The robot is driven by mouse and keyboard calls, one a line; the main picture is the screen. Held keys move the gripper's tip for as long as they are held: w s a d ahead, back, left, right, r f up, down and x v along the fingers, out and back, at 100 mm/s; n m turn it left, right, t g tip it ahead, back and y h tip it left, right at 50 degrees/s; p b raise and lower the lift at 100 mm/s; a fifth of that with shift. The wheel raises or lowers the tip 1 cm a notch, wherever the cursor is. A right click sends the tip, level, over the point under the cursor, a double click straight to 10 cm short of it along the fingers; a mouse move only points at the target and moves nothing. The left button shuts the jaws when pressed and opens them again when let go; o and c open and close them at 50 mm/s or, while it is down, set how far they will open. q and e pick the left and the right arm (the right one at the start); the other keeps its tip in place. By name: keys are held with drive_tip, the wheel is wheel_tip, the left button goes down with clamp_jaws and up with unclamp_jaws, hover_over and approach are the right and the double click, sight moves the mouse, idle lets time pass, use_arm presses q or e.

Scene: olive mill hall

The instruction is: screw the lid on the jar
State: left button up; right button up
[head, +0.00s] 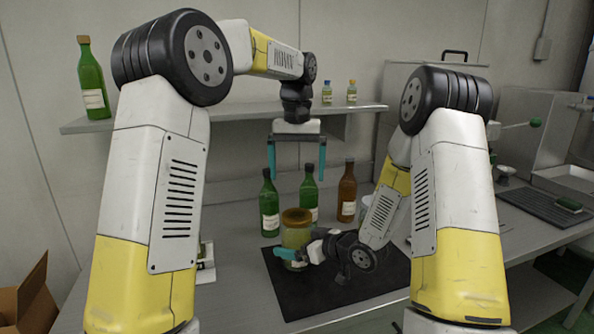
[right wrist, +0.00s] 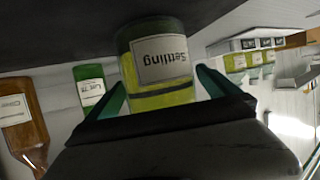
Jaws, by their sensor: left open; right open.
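The jar (head: 296,238) stands upright on the dark mat, holding yellow-green contents. A brown lid (head: 297,216) sits on its top; I cannot tell whether it is threaded. In the right wrist view the jar (right wrist: 160,62) appears upside down, with a "Settling" label, and its top is hidden by my gripper. My right gripper (head: 296,252) is open, low at the jar, with one finger on each side of it (right wrist: 161,88). My left gripper (head: 297,172) is open and empty, pointing down above the lid, with a clear gap between them.
Green bottles (head: 269,206) and a brown bottle (head: 347,193) stand behind the jar. The dark mat (head: 320,297) is clear in front. A shelf (head: 235,113) runs behind my left arm, with a green bottle (head: 91,80) and two small bottles (head: 327,92). A cardboard box (head: 27,300) is at lower left.

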drive_tip(key=v, duration=0.7)
drive_tip(key=shift+s+d, duration=0.25)
drive_tip(key=shift+d, duration=0.05)
drive_tip(key=shift+r, duration=0.15)
